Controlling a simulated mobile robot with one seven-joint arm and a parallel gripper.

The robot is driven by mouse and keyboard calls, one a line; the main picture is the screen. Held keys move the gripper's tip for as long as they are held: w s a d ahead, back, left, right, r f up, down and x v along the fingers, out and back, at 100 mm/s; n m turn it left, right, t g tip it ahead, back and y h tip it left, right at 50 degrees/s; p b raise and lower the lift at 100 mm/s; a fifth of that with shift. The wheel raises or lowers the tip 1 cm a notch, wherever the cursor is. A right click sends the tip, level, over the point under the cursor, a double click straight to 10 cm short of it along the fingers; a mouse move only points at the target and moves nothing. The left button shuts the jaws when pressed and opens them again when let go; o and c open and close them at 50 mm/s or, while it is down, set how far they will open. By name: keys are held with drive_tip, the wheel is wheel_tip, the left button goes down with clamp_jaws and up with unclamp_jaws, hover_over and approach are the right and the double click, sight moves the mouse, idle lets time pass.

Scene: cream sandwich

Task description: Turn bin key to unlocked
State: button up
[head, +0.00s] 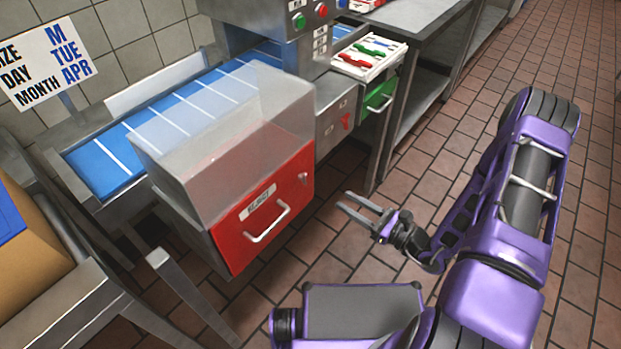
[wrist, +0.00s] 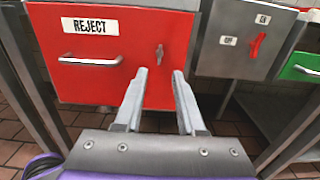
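In the wrist view the bin front (wrist: 125,30) fills the upper left. The small grey key (wrist: 160,53) sits in the bin front, right of the label; its turn position is hard to read. It shows as a small mark in the head view (head: 303,178). My gripper (head: 345,201) is open and empty, in front of the bin and apart from it. In the wrist view its fingertips (wrist: 160,73) lie just below the key, on either side.
A grey panel (wrist: 233,50) with a red on/off switch (wrist: 257,46) is right of the bin. A green drawer (head: 380,97) is under a tray of coloured items (head: 368,55). Metal legs stand at the left. Tiled floor in front is free.

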sight(307, 178)
drive_tip(key=x, duration=1.3)
drive_tip(key=shift+d+b, duration=0.1)
drive_tip(key=shift+b, duration=0.2)
clamp_jaws()
